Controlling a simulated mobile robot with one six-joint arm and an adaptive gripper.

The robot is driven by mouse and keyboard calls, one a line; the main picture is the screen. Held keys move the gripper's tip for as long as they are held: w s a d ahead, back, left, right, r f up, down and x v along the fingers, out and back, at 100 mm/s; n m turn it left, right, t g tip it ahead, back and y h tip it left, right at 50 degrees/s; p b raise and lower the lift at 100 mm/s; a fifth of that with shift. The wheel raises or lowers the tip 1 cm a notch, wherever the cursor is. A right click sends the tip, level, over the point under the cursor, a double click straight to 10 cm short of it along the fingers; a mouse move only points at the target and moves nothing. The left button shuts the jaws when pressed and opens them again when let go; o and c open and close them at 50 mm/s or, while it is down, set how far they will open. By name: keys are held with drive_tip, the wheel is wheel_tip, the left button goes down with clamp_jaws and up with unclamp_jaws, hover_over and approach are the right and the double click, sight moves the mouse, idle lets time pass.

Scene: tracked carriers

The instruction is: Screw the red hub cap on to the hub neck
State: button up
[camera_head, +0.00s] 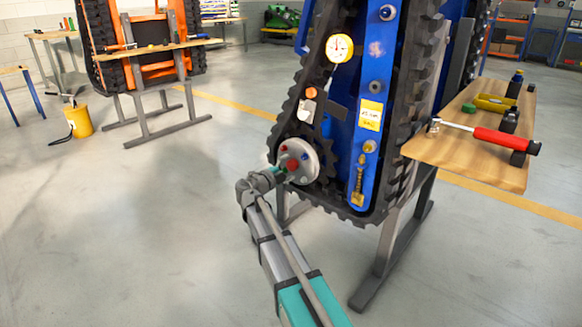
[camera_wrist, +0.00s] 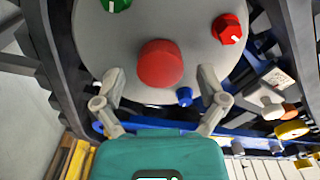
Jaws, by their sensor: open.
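The red hub cap (camera_wrist: 160,63) is a plain round cap near the middle of a grey hub disc (camera_wrist: 97,45). It also shows in the head view (camera_head: 292,165). The hub neck is hidden, and I cannot tell how far the cap is threaded. My gripper (camera_wrist: 160,76) is open, its two fingertips on either side of the cap with a visible gap at each side. In the head view my gripper (camera_head: 277,172) is at the lower left of the hub disc (camera_head: 311,165).
The disc also bears a red knob (camera_wrist: 229,29), a green knob (camera_wrist: 115,4) and a small blue knob (camera_wrist: 184,96) near the right finger. A black track (camera_head: 290,110) surrounds the hub. A wooden shelf (camera_head: 480,150) with a red-handled tool (camera_head: 505,138) stands right.

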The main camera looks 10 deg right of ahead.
drive_tip(key=n, duration=0.3)
drive_tip(key=shift+n, duration=0.4)
drive_tip(key=n, duration=0.3)
drive_tip(key=shift+n, duration=1.4)
drive_tip(key=shift+n, duration=0.7)
drive_tip(key=n, duration=0.3)
drive_tip(key=shift+n, duration=2.7)
